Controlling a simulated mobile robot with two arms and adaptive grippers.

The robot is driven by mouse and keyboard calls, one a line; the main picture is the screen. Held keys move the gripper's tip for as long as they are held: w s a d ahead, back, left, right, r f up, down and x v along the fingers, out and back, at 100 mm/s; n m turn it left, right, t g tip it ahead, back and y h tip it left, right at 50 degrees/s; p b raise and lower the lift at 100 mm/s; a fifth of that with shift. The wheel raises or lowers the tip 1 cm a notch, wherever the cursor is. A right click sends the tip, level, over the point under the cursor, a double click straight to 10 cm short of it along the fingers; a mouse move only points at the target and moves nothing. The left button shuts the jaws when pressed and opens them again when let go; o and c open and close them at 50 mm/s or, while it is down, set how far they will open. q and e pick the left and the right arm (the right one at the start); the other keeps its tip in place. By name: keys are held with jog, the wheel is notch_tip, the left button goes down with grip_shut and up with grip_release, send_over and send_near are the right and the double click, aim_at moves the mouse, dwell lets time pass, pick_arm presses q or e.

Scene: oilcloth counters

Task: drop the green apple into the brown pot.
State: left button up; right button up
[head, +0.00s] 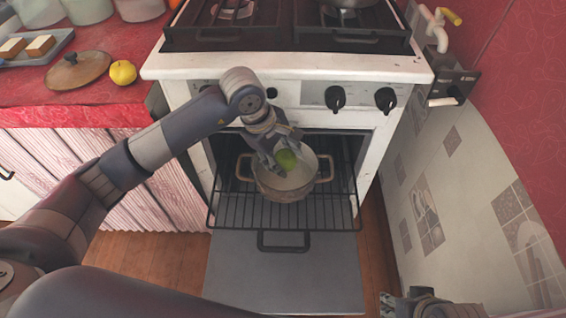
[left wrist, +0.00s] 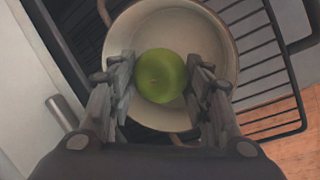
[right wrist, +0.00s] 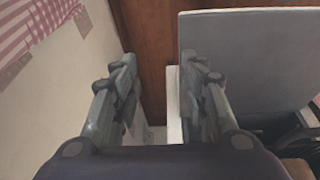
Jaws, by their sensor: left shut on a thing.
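The green apple (head: 286,159) is held between the fingers of my left gripper (head: 274,150), over the brown pot (head: 285,190). In the left wrist view the apple (left wrist: 161,76) sits between the two fingertips, with the pale inside of the pot (left wrist: 150,25) behind it. The pot stands on the pulled-out oven rack, with a handle on each side. The apple appears above the pot's opening; its exact height over the rim is hard to tell. My right gripper (right wrist: 160,95) is open and empty in the right wrist view, low at the right.
The oven rack (head: 335,215) juts out above the lowered oven door (head: 285,275). The white stove (head: 285,65) stands behind. On the red counter at left are a yellow fruit (head: 123,72), a round lid (head: 78,71) and a tray (head: 62,40). A tiled wall (head: 460,200) bounds the right.

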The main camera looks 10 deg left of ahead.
aim_at(283, 166)
pick_arm(q)
notch_tip(283, 166, down, 3)
jog(key=shift+r, duration=0.1)
jog(key=shift+w+f+b, duration=0.2)
jog(key=shift+f+b, duration=0.05)
jog(key=shift+b, duration=0.05)
pick_arm(e)
jog(key=shift+f, duration=0.35)
jog(key=shift+w, duration=0.1)
pick_arm(q)
jog(key=shift+f+b, duration=0.35)
jog(key=shift+b, duration=0.05)
jog(key=shift+f, duration=0.2)
pick_arm(e)
jog(key=shift+w+a+r+t+y, duration=0.15)
jog(key=shift+w+a+t, duration=0.2)
jog(key=shift+w, duration=0.4)
jog(key=shift+w+a+r+t+y, duration=0.15)
jog(key=shift+w+t, duration=0.3)
jog(key=shift+w, duration=0.35)
jog(key=shift+w+a+r+t, duration=0.2)
jog(key=shift+w+t, duration=0.2)
jog(key=shift+w, duration=0.35)
pick_arm(q)
jog(key=o, duration=0.8)
pick_arm(e)
jog(key=shift+s, duration=0.1)
